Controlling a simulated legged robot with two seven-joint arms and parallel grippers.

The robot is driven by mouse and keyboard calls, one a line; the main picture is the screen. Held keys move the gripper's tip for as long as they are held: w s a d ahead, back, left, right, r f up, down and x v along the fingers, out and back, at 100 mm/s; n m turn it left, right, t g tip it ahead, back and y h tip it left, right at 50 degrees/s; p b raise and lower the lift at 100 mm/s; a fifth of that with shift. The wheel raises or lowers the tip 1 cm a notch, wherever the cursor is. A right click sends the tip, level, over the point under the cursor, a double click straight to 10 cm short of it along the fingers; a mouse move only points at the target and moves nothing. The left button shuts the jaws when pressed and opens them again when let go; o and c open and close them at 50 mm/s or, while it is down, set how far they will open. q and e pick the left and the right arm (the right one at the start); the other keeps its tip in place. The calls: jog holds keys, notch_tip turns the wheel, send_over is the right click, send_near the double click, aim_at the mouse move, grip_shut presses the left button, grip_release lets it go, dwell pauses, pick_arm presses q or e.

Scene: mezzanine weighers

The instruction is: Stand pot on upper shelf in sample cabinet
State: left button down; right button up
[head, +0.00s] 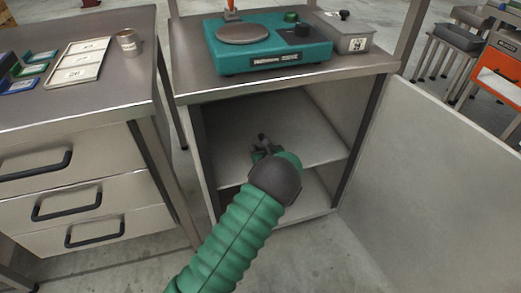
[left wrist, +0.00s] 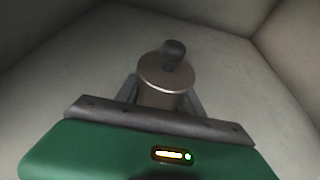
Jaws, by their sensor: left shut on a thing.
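The pot (left wrist: 165,75) is a small metallic cylinder with a lid and a dark round knob, seen in the left wrist view. It also shows small in the head view (head: 263,140). My left gripper (head: 262,150) is shut on the pot inside the open sample cabinet, over the upper shelf (head: 305,130). The pot looks upright. Its base is hidden by the gripper, so I cannot tell whether it touches the shelf. In the left wrist view the gripper (left wrist: 165,100) has a finger on each side of the pot. My right gripper is not in view.
The cabinet door (head: 430,180) stands open at the right. A teal weigher (head: 265,62) and a grey box (head: 345,40) stand on the cabinet top. A drawer unit (head: 85,190) at the left bears a tray (head: 78,62) and a metal cup (head: 128,43). The shelf around the pot is clear.

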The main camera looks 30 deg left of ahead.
pick_arm(q)
jog(key=c, duration=1.1)
grip_release()
jog(key=shift+s+a, duration=0.1)
jog(key=o, duration=0.4)
jog(key=shift+d, duration=0.2)
jog(key=shift+r, duration=0.1)
